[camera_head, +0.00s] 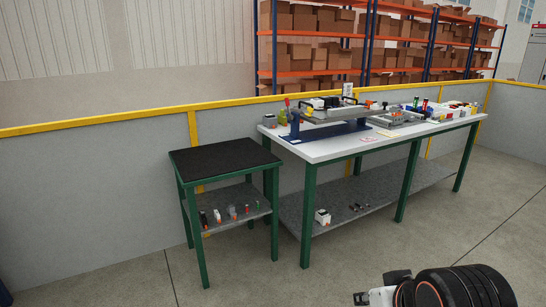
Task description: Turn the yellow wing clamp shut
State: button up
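I cannot make out the yellow wing clamp for certain; the fittings on the long white-topped workbench (335,150) are too small and crowded to tell apart. A dark-blue fixture (295,124) stands at the bench's near left end, with a red-topped part beside it. Black and white parts of my arm (440,290) show at the bottom right, well in front of the bench and touching nothing there. The fingers of my gripper cannot be told clearly among these parts.
A small green-legged table (225,155) with a bare black top stands left of the bench; several small parts lie on its lower shelf. A grey wall with a yellow rail (100,122) runs behind. The floor in front (350,250) is clear.

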aim_at(311, 110)
jog(key=i+l, duration=0.1)
jog(key=i, duration=2.2)
jog(key=j+u, duration=0.05)
jog(key=j, duration=0.05)
